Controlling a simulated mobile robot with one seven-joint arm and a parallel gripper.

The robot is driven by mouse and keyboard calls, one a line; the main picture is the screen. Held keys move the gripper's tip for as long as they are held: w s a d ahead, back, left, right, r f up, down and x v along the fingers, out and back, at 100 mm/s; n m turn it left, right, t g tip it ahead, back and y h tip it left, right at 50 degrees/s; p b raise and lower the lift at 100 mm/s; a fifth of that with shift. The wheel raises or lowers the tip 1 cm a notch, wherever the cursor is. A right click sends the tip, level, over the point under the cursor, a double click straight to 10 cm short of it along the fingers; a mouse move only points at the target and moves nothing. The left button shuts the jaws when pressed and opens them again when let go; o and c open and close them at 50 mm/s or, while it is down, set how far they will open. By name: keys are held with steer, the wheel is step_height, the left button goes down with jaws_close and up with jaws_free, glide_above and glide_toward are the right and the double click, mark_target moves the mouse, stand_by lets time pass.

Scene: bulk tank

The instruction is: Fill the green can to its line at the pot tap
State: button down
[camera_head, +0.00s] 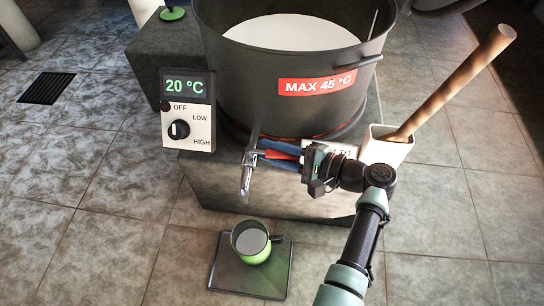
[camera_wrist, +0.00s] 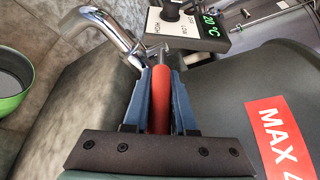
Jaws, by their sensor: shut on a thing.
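The green can (camera_head: 238,247) stands upright on a dark square tray (camera_head: 225,270) below the tap. A pale grey surface shows inside it; I cannot make out its line or the level. The can also shows at the left edge in the wrist view (camera_wrist: 8,104). The metal tap spout (camera_head: 246,180) curves down from the pot (camera_head: 240,80) over the can, and no clear stream shows. My gripper (camera_head: 268,149) is shut on the tap's red handle (camera_wrist: 160,100), one blue finger on each side. The pot holds white liquid.
A control box (camera_head: 188,112) reads 20 °C, with a knob and OFF, LOW, HIGH marks. The pot label (camera_head: 316,86) reads MAX 45 °C. A white holder (camera_head: 385,150) with a wooden stick (camera_head: 455,80) stands right of my gripper. The tiled floor around the tray is clear.

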steer(key=shift+w+g, duration=0.2)
steer(key=shift+g, duration=0.1)
steer(key=c, duration=1)
jaws_free()
steer(key=p+v, duration=0.3)
steer(key=v, duration=1)
steer(key=shift+p, duration=0.4)
steer(key=shift+d+f, duration=0.1)
